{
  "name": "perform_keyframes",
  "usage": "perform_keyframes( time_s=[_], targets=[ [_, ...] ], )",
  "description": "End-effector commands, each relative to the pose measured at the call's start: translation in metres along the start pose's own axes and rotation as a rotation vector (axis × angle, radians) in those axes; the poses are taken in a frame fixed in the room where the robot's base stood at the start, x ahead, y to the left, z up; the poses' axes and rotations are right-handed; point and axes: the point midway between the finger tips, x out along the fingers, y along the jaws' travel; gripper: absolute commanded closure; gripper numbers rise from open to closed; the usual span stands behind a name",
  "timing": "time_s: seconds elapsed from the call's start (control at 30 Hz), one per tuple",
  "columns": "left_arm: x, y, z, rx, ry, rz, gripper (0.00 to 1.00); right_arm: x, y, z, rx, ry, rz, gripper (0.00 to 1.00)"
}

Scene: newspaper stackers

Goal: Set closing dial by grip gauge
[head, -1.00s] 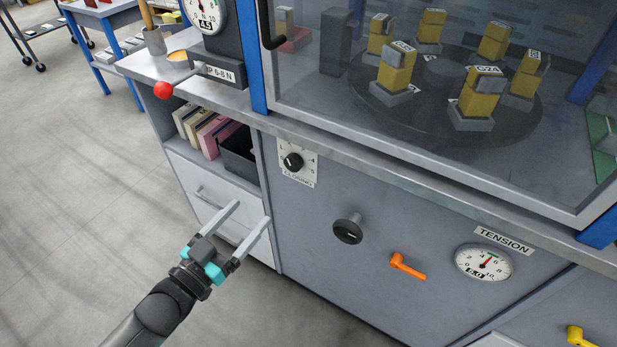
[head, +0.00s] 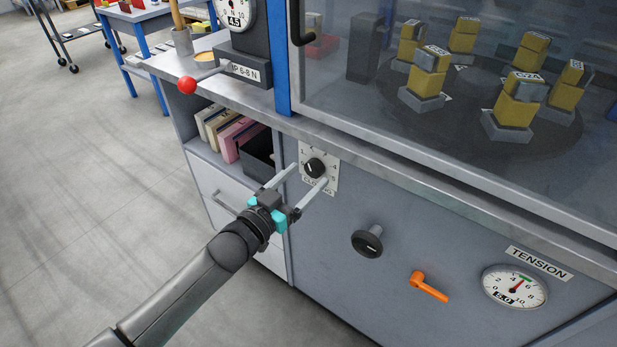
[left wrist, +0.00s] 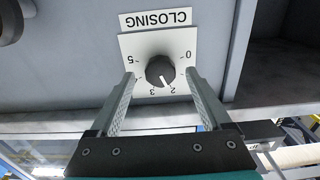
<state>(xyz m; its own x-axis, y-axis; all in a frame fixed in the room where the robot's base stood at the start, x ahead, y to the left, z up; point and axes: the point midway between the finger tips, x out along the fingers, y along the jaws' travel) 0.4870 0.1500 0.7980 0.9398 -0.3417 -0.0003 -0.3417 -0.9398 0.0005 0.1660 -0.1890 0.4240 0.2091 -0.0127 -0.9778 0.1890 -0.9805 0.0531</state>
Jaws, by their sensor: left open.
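The closing dial (head: 315,167) is a black knob on a white numbered plate on the grey cabinet front. In the left wrist view the knob (left wrist: 160,71) has its white mark between 2 and 3, with the CLOSING label upside down. My left gripper (head: 311,175) is open at the dial, one fingertip on each side of the knob. In the left wrist view its fingers (left wrist: 160,75) straddle the knob with gaps showing. The grip gauge (head: 236,12) stands on the counter, cut off at the top; its box appears to read 4.5. A partly hidden label below ends in "6-8 N". My right gripper is out of view.
A red-balled lever (head: 187,85) juts over the counter edge. Right of the dial are a black knob (head: 367,242), an orange handle (head: 428,287) and a tension gauge (head: 515,287) reading about 5.0. Yellow blocks stand on a round table (head: 470,115) behind glass.

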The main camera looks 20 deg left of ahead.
Motion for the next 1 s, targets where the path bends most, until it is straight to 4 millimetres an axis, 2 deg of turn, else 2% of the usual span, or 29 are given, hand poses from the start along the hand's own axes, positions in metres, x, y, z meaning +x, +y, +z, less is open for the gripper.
perform_keyframes(
  time_s=[0.23,0.6,1.0],
  targets=[
    [0.017,0.000,0.001,0.000,0.000,0.000,0.18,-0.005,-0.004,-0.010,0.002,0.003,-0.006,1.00],
    [0.020,0.000,0.000,0.000,-0.001,0.001,0.20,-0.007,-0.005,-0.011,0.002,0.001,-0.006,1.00],
    [0.019,0.000,0.000,0.000,-0.001,0.001,0.65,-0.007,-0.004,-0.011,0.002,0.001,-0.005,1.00]
  ],
)
